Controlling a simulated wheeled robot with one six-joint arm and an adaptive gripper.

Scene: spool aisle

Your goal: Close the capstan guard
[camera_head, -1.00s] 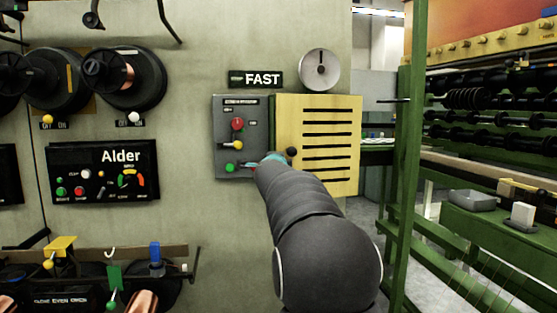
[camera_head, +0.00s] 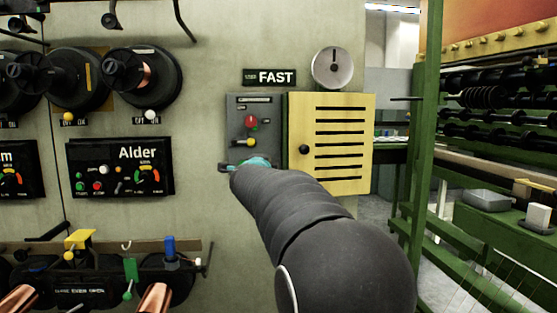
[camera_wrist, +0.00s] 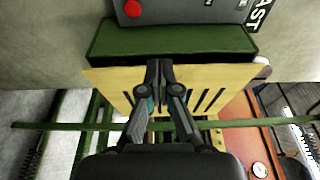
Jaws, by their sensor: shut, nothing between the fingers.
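The capstan guard (camera_head: 330,158) is a yellow slotted panel on the wall, with a black knob (camera_head: 304,150) near its left edge. In the wrist view the yellow guard (camera_wrist: 105,82) lies below a dark green block face (camera_wrist: 170,40), and its slots show on both sides of the fingers. I cannot tell from these views whether it sits flush. My gripper (camera_wrist: 159,66) is shut and empty, its fingertips seen over the guard's edge. In the head view my arm hides most of it; a teal part shows left of the knob, in front of the grey panel's lower part.
The grey control panel (camera_head: 237,122) with a red button (camera_head: 251,121) stands left of the guard. A FAST sign (camera_head: 277,77) and a round dial (camera_head: 332,68) are above. A green post (camera_head: 424,130) and rack stand at the right. The Alder panel (camera_head: 120,168) is at the left.

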